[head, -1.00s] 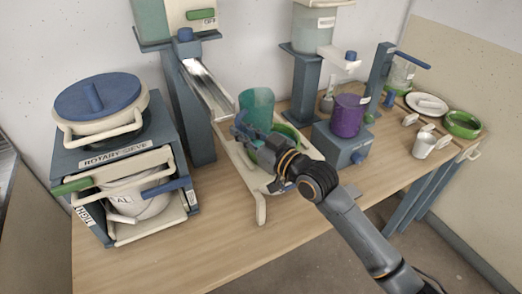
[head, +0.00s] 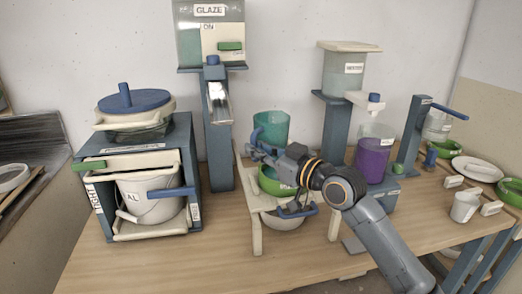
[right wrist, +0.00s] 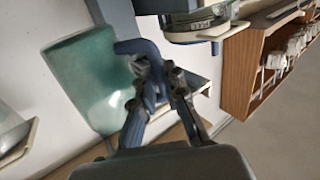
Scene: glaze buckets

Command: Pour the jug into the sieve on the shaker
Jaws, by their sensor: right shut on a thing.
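The jug (head: 272,127) is a see-through teal vessel with a blue handle (right wrist: 140,47). My right gripper (head: 258,148) is shut on the handle and holds the jug roughly upright, above and behind a green bowl-like sieve (head: 272,184). The sieve sits on a cream stand (head: 256,234), which looks like the shaker; my arm hides part of both. In the right wrist view the jug (right wrist: 85,75) fills the left, and the fingers of my right gripper (right wrist: 155,88) close around its handle. The jug's contents cannot be made out. My left gripper is not in view.
The rotary sieve machine (head: 183,140) with a white bucket (head: 150,207) stands left. A glaze dispenser (head: 217,125) stands behind. A purple container (head: 372,160) and a second dispenser (head: 338,110) are right of the jug. The front left tabletop (head: 190,262) is clear.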

